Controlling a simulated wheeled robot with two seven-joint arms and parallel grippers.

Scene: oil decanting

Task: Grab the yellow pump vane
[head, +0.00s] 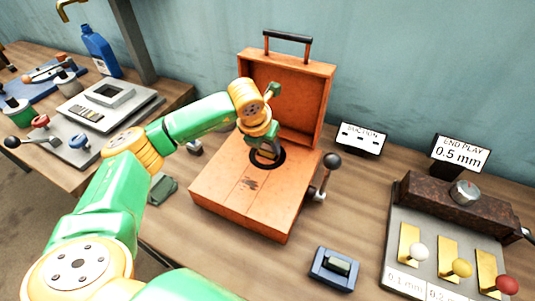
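My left arm reaches in from the left over the open orange case (225,190). My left gripper (267,154) points down at the dark round opening (280,160) in the case's top. Its fingertips are small and partly hidden there, so I cannot tell whether they are open, shut or holding something. A small yellowish patch shows at the opening, but I cannot tell whether it is a vane or part of my gripper. No yellow pump vane can be made out with certainty. My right gripper is not in view.
The case's raised lid (305,100) stands behind my gripper, and a black-knobbed lever (326,178) is at its right. A blue-grey block (335,268) lies in front. At right is a gauge fixture (430,197) with white, yellow and red knobs. A blue bottle (101,52) stands back left.

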